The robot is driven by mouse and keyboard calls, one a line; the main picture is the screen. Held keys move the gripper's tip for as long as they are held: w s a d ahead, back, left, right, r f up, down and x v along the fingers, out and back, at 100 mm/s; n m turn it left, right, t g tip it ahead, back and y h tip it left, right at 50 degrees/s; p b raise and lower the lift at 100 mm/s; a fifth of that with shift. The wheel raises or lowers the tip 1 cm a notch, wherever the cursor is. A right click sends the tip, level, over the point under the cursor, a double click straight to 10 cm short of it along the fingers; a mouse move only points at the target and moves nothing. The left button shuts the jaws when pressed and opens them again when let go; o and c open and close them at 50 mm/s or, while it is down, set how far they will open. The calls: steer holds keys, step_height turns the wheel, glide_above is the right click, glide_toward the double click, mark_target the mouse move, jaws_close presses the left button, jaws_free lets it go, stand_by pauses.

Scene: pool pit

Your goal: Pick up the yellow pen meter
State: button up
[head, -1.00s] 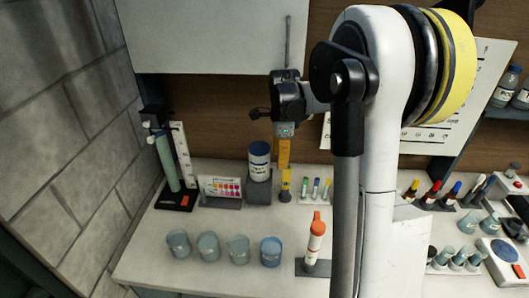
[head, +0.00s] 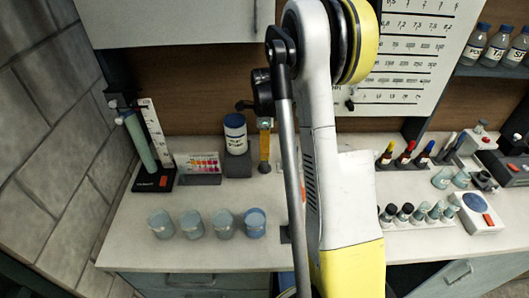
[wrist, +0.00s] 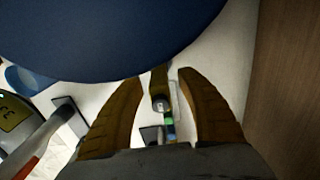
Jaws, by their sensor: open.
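The yellow pen meter (wrist: 158,80) stands between my fingers in the wrist view, seen from its top end. My gripper (wrist: 158,76) is open, with one brownish-yellow finger on each side of the meter. I cannot tell whether either finger touches it. In the head view my gripper (head: 265,145) is side-on and low at the back of the counter, just right of the blue-lidded white jar. Only the lower end of the pen meter (head: 264,167) shows below the fingers there.
The blue-lidded jar (head: 235,134) is close beside my gripper; its lid (wrist: 140,30) fills the top of the wrist view. A colour chart (head: 200,166) stands left of it. Several beakers (head: 193,224) line the front.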

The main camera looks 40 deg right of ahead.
steer(key=shift+f, duration=0.95)
jaws_close()
steer(key=shift+r, duration=0.1)
steer(key=r, duration=0.2)
steer(key=r+p, duration=0.1)
steer(key=r, duration=0.4)
steer(key=shift+s+a+r+p, duration=0.1)
steer(key=shift+s+a+p, duration=0.1)
steer(key=shift+s+p, duration=0.1)
steer(key=s+a+p, duration=0.1)
steer(key=s+a, duration=0.9)
steer(key=s, duration=0.3)
steer(key=shift+s+a, duration=0.25)
steer(key=shift+s, duration=0.15)
step_height(320, 180, up, 2)
steer(key=shift+p, duration=0.85)
